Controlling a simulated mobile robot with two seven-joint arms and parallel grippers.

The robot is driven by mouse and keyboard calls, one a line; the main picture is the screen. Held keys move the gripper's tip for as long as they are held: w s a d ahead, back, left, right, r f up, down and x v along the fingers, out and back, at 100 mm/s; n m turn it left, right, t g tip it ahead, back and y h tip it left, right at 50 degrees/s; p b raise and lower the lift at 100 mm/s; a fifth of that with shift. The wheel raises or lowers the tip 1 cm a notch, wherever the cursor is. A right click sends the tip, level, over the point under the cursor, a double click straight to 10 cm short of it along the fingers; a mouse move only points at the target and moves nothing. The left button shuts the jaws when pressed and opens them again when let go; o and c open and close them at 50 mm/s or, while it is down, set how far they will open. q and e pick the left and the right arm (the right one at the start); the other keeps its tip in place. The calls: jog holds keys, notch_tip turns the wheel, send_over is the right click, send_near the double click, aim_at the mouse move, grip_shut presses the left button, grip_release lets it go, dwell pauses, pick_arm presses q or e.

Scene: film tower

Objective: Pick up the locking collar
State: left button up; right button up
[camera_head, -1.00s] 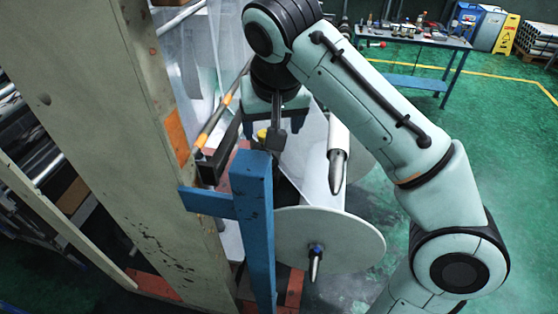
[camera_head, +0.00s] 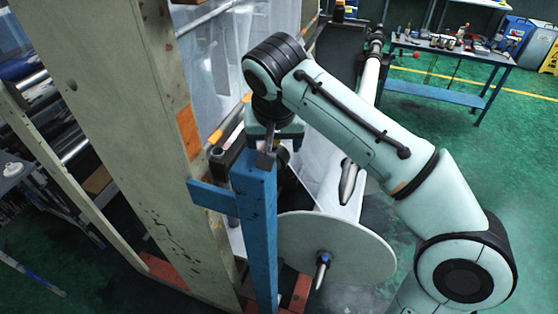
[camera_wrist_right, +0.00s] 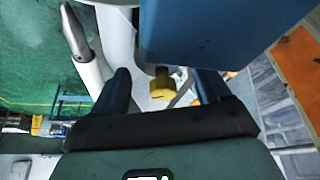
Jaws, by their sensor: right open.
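No part is clearly recognisable as the locking collar. A small yellow piece (camera_wrist_right: 162,88) with a dark stem shows in the right wrist view, between my right fingers in the picture. I cannot tell its depth or whether they touch it; it is hidden in the head view. My right gripper (camera_head: 268,150) is pointed down by the top of the blue post, partly hidden. Its two dark fingers stand apart and open in the wrist view (camera_wrist_right: 163,84). My left gripper is out of view.
The blue post (camera_head: 258,230) stands close to my right gripper and fills the top of the wrist view. The white disc (camera_head: 350,255) and a pointed shaft (camera_head: 348,182) are at its right. A beige panel (camera_head: 150,130) is at left. A blue workbench (camera_head: 440,62) stands behind.

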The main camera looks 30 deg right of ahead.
jog(key=c, duration=1.2)
grip_shut()
jog(key=shift+s+f, duration=0.15)
jog(key=w+d, duration=1.2)
jog(key=d, duration=0.1)
jog(key=shift+d+r, duration=0.25)
jog(key=shift+d, duration=0.05)
